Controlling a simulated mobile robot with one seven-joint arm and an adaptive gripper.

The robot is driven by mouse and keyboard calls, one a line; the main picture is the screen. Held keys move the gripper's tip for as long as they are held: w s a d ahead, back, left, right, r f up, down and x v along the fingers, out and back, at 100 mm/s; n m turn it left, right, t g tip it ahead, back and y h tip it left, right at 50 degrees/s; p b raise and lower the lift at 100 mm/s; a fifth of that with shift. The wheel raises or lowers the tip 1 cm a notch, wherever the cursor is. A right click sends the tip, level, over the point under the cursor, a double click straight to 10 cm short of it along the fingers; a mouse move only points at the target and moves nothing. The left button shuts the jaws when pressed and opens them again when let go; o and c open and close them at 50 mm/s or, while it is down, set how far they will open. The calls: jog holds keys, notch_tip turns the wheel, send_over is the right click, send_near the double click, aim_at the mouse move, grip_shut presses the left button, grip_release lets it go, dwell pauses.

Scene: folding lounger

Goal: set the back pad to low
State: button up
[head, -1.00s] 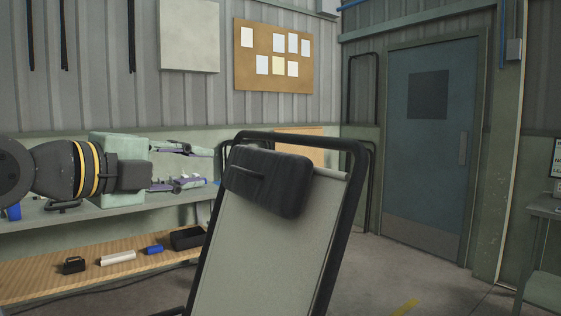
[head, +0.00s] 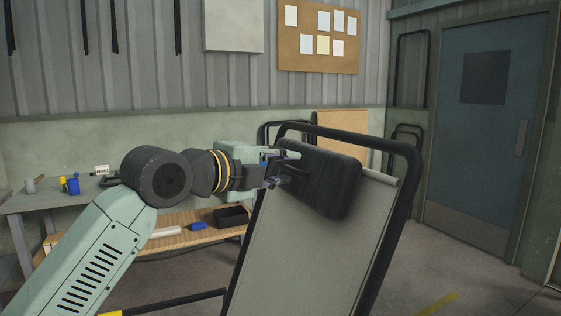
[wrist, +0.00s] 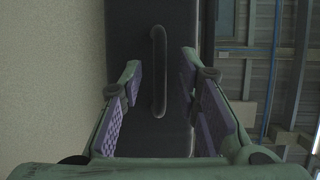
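The dark back pad (head: 330,182) lies across the upper part of the lounger's pale backrest (head: 305,245), just below the top bar of its black frame (head: 405,160). The backrest stands steeply tilted. My gripper (head: 284,167) is at the left side of the pad's front. In the wrist view, the pad (wrist: 135,28) runs up the picture with a black bar handle (wrist: 158,72) on it. My gripper (wrist: 160,72) is open, one finger on each side of the handle. I see gaps between the fingers and the handle. In the head view my gripper hides most of the handle.
A bench (head: 28,200) with a blue cup (head: 73,187) stands at the left behind my arm. A lower wooden shelf (head: 150,238) holds a black box (head: 230,216) and small items. The floor (head: 400,275) right of the lounger, towards the door (head: 483,130), is clear.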

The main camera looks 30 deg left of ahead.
jog(key=shift+c, duration=0.6)
grip_shut()
dwell(0.4)
